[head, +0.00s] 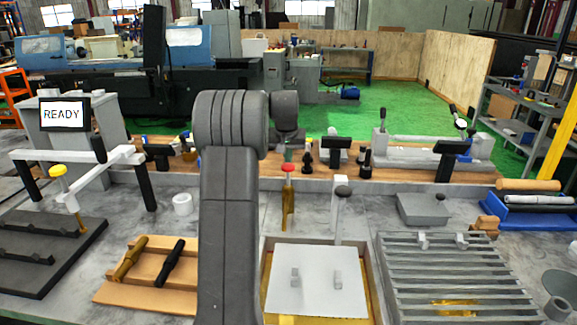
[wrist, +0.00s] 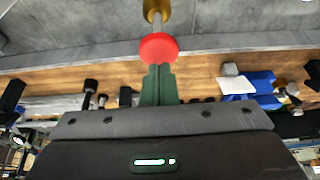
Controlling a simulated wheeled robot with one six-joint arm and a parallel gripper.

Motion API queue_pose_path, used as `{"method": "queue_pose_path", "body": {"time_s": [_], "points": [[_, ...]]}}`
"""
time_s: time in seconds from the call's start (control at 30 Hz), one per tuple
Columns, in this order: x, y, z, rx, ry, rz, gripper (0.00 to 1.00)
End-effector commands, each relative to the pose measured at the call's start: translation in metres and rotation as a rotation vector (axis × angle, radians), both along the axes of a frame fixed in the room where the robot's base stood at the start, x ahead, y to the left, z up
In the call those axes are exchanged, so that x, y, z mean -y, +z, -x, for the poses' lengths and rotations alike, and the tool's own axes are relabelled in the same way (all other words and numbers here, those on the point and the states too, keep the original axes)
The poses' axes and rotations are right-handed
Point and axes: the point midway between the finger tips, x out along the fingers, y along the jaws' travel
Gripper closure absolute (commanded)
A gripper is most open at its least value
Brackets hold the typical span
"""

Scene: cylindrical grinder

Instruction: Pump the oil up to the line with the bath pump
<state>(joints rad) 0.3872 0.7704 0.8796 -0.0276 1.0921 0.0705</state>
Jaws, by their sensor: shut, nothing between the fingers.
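A red knob (head: 288,168) tops a brass-coloured upright cylinder (head: 288,205), which looks like the bath pump, behind the shallow bath (head: 264,268). My gripper, with green fingers (wrist: 160,72), is shut and empty. Its fingertips are right at the red knob in the wrist view (wrist: 158,47), above it in the head view; I cannot tell if they touch. Yellow oil (head: 378,300) shows along the bath edges. A white plate (head: 315,300) with two small grips covers most of the bath. I cannot make out a level line.
A grey post with a dark knob (head: 343,190) stands right of the pump. A slatted rack (head: 450,270) is at right, a wooden tray (head: 180,295) with two handles at left. A sign reads READY (head: 62,114). My arm hides part of the bench.

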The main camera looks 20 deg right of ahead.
Motion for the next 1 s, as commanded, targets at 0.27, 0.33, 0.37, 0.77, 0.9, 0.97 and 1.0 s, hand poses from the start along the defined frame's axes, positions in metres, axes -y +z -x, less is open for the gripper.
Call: {"method": "queue_pose_path", "body": {"time_s": [0.27,0.33,0.37,0.77,0.9,0.97,1.0], "points": [[0.0,-0.011,0.0,-0.001,0.0,0.0,1.0],[0.0,-0.014,0.0,-0.002,0.0,-0.001,1.0],[0.0,-0.015,0.0,-0.002,0.0,-0.001,1.0],[0.0,-0.03,0.001,-0.004,0.0,-0.002,1.0],[0.0,-0.036,0.001,-0.005,0.0,-0.002,1.0],[0.0,-0.038,0.001,-0.005,0.0,-0.002,1.0],[0.0,-0.039,0.001,-0.005,0.0,-0.002,1.0]]}}
